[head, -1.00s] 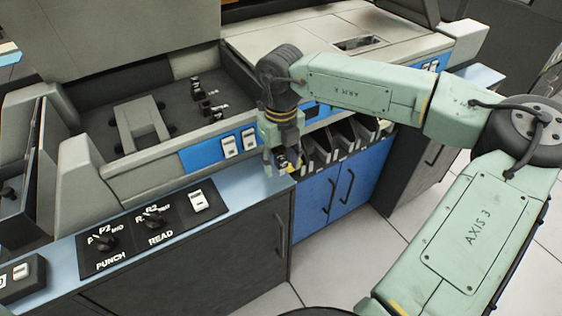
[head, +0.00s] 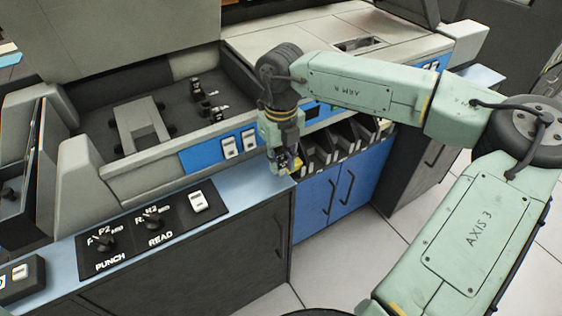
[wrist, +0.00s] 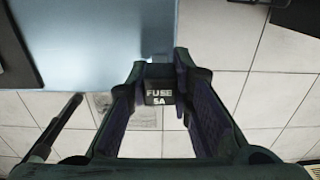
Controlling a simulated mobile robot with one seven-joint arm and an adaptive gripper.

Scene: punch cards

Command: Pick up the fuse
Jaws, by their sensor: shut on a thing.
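The fuse (wrist: 158,92) is a small dark block with white "FUSE 5A" lettering. In the wrist view it sits between the two fingertips of my gripper (wrist: 166,84), which is shut on it. In the head view my gripper (head: 284,164) points down near the right end of the blue counter strip. The fuse is small there and mostly hidden by the fingers. In the wrist view, floor tiles show around the fingers, with the counter's edge just behind the fuse. I cannot tell whether the fuse touches the counter.
The blue counter (head: 232,190) holds a black panel (head: 150,224) with PUNCH and READ knobs at left. Card slots (head: 345,138) stand right of my gripper above blue cabinet doors (head: 345,190). Open tiled floor (head: 400,270) lies in front.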

